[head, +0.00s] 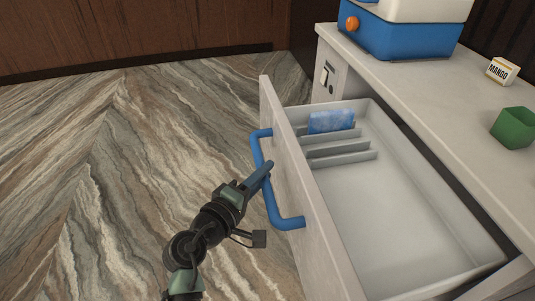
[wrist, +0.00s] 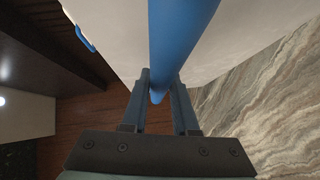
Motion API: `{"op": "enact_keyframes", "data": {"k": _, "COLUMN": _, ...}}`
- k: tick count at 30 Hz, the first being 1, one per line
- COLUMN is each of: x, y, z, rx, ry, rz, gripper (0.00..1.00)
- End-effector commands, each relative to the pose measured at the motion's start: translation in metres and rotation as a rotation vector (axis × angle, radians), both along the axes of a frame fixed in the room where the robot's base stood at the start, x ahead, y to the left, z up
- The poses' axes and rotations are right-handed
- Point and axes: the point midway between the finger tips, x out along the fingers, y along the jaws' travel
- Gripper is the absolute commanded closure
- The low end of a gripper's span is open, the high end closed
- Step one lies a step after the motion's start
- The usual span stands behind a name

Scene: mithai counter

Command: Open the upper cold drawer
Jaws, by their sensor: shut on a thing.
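The upper cold drawer (head: 400,225) stands pulled well out from the counter in the head view, with its inside showing. Its white front panel (head: 318,215) carries a blue bar handle (head: 270,200). My gripper (head: 266,170) is shut on the middle stretch of this handle. In the wrist view the blue handle (wrist: 180,40) runs between the two fingers of my gripper (wrist: 160,88). A blue packet (head: 331,121) stands between low dividers (head: 338,150) at the far end of the drawer. The rest of the drawer floor is bare.
The white counter top (head: 400,80) holds a blue and white appliance (head: 400,35) with an orange knob, a small MANGO box (head: 502,71) and a green container (head: 514,128). A second blue handle (wrist: 85,38) shows in the wrist view. The patterned floor (head: 130,170) at left is clear.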

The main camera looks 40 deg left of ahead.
Motion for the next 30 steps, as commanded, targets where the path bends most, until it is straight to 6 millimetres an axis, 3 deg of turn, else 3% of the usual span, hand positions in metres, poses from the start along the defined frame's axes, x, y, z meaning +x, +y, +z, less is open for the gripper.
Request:
{"op": "enact_keyframes", "data": {"k": 7, "x": -0.001, "y": 0.001, "z": -0.001, "rx": -0.001, "ry": 0.003, "rz": 0.003, "gripper": 1.00}}
{"op": "enact_keyframes", "data": {"k": 8, "x": -0.001, "y": 0.001, "z": -0.001, "rx": -0.001, "ry": 0.003, "rz": 0.003, "gripper": 0.69}}
{"op": "enact_keyframes", "data": {"k": 12, "x": -0.001, "y": 0.001, "z": -0.001, "rx": -0.001, "ry": 0.002, "rz": 0.001, "gripper": 0.44}}
{"op": "enact_keyframes", "data": {"k": 23, "x": -0.004, "y": 0.000, "z": 0.000, "rx": 0.000, "ry": 0.001, "rz": 0.001, "gripper": 0.43}}
{"op": "enact_keyframes", "data": {"k": 30, "x": -0.042, "y": -0.005, "z": 0.006, "rx": -0.002, "ry": 0.002, "rz": 0.004, "gripper": 0.43}}
